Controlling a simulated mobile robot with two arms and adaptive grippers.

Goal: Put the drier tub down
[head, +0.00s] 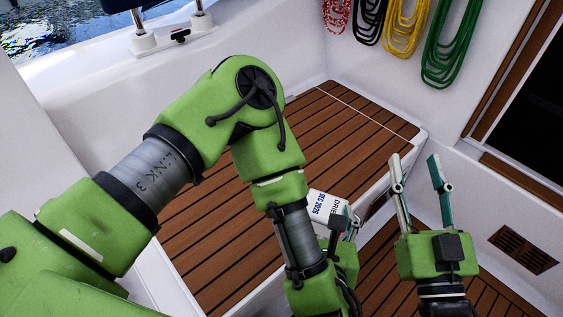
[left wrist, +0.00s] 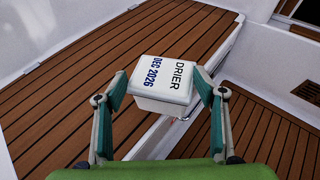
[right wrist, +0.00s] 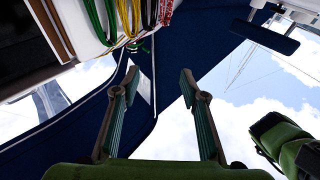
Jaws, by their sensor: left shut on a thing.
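The drier tub (head: 325,205) is a small white box with a lid marked "DRIER" and "DEC 2026". My left gripper (head: 343,222) is shut on it, and my left forearm hides part of this in the head view. In the left wrist view the tub (left wrist: 160,95) sits between the two fingertips of the left gripper (left wrist: 160,84), lid facing the camera. It appears over the edge of the slatted wooden seat (head: 240,225); I cannot tell whether it touches the seat. My right gripper (head: 416,162) is open and empty, pointing up.
The seat has much bare room to the left of the tub. A lower slatted floor (head: 375,265) lies right of the seat's white edge. Coiled ropes, including a green one (head: 450,45), hang on the white wall. A vent (head: 523,249) is at the right.

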